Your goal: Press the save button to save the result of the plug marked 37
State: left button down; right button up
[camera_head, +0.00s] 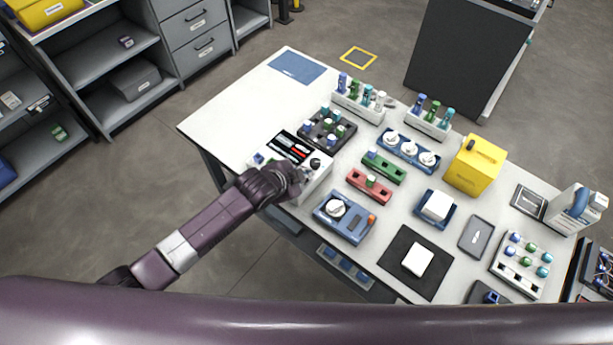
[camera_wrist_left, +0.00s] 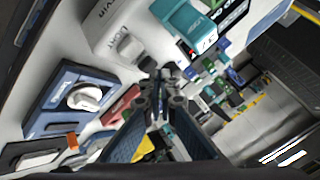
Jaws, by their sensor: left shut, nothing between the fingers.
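A white device (camera_head: 262,157) with a dark screen showing red and white areas stands at the near left part of the table. My left gripper (camera_head: 296,182) is at its near edge in the head view and covers part of its front. In the left wrist view the left gripper's fingertips (camera_wrist_left: 160,88) are together with nothing between them. Beyond them is a teal plug (camera_wrist_left: 186,20), with the number 37 on a label beside it. I cannot tell which button is the save button, or whether the fingers touch one. My right gripper is not in view.
A blue unit with a white knob (camera_head: 336,208) is close to the right of the gripper. A dark tray of plugs (camera_head: 326,130), a red holder (camera_head: 369,186) and a green holder (camera_head: 384,167) lie nearby.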

pick_arm(q)
jog(key=shift+f+b, duration=0.3)
jog(key=shift+f, duration=0.2)
dwell(0.6)
jog(key=shift+r, duration=0.1)
jog(key=shift+r+p, duration=0.85)
jog(key=shift+p, duration=0.15)
notch_tip(320, 180, up, 3)
jog(key=p, duration=0.3)
jog(key=shift+r, duration=0.1)
jog(key=shift+r+p, duration=0.35)
jog(key=shift+r, duration=0.55)
